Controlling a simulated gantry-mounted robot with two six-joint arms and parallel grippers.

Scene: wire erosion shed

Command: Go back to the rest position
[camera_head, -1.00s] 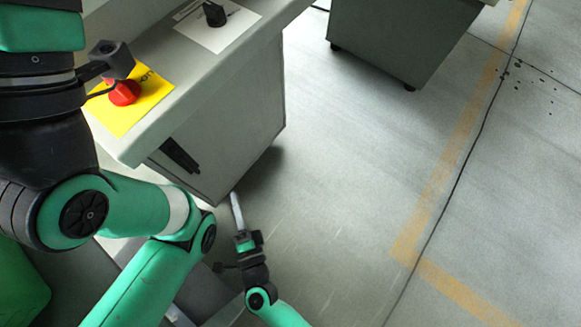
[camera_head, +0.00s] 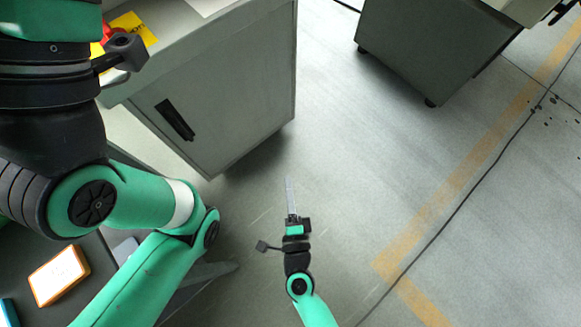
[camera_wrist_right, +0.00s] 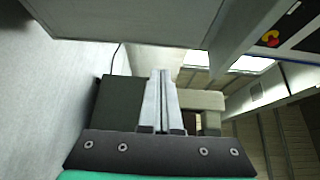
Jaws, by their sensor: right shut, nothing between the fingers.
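My right gripper (camera_head: 290,190) hangs over the bare floor at the middle of the head view, clear of the cabinet. Its two long grey fingers are together and hold nothing. They also show closed in the right wrist view (camera_wrist_right: 162,95), pointing away from the camera. My left arm crosses the left side of the head view, but its gripper is outside the picture.
A grey cabinet (camera_head: 235,95) with a black handle stands to the upper left of the right gripper. A red button sits on a yellow plate (camera_head: 135,27) on its top. Another grey cabinet (camera_head: 425,50) is at upper right. An orange-and-white box (camera_head: 59,274) lies at lower left. Open floor lies right.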

